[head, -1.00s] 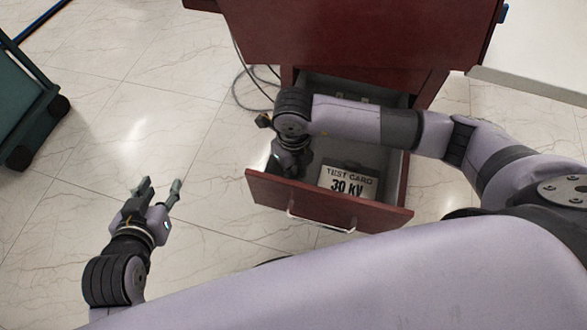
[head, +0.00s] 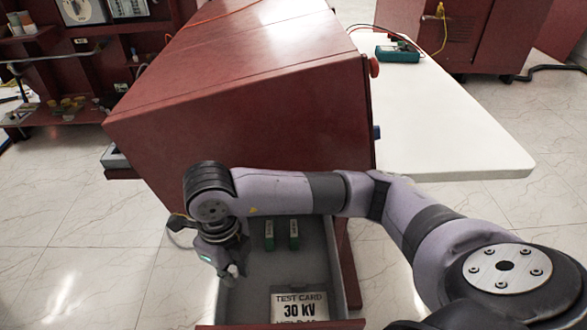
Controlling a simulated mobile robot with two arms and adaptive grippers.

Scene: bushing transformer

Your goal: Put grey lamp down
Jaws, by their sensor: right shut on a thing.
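My right gripper (head: 232,272) points down inside the left side of the open drawer (head: 347,262). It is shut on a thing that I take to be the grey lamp. The gripper and the drawer hide most of it, so its outline is not clear. I cannot tell whether it touches the drawer floor. My left gripper is out of view.
A "TEST CARD 30 kV" card (head: 299,306) and two small green blocks (head: 282,234) lie in the drawer. The red cabinet (head: 240,110) rises behind it. A white table (head: 440,120) with a green meter (head: 397,53) stands at right.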

